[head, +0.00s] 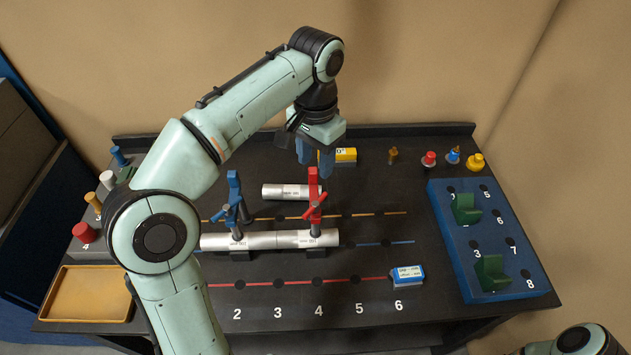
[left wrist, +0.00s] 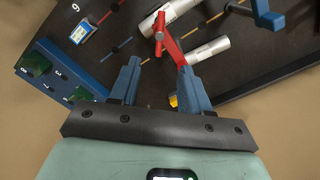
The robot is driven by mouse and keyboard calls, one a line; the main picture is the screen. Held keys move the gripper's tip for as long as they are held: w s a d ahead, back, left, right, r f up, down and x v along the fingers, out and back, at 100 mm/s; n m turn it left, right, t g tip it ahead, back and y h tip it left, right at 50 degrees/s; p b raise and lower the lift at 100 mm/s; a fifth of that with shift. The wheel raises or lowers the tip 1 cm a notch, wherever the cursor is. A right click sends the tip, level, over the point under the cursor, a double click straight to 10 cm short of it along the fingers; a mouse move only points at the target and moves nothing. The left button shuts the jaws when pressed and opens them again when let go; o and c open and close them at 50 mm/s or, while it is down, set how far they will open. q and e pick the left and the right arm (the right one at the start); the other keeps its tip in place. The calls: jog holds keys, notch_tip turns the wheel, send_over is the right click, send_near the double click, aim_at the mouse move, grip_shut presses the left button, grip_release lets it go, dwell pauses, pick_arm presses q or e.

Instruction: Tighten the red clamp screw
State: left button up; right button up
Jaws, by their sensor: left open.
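The red clamp (head: 314,190) stands upright over the right part of a long silver pipe (head: 275,240). Its red screw and crossbar show above the pipe; it also shows in the left wrist view (left wrist: 171,46). My left gripper (head: 315,156) points down behind and above the red clamp, its blue fingers apart and empty. In the left wrist view the open fingers (left wrist: 160,68) have the lower part of the red clamp between and beyond them, with no clear contact. My right gripper is not in view.
A blue clamp (head: 234,192) stands left of the red one on the same pipe. A short silver pipe (head: 280,191) lies behind. A blue-and-white box (head: 407,276), a yellow box (head: 345,155) and a blue rack (head: 475,270) with green blocks are around. A tan tray (head: 87,295) is at left.

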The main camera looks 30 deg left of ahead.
aim_at(315, 203)
pick_arm(q)
notch_tip(315, 203, down, 12)
jog(key=m+b, duration=0.2)
jog(key=b, duration=0.1)
jog(key=shift+s, duration=0.15)
jog(key=shift+f, duration=0.7)
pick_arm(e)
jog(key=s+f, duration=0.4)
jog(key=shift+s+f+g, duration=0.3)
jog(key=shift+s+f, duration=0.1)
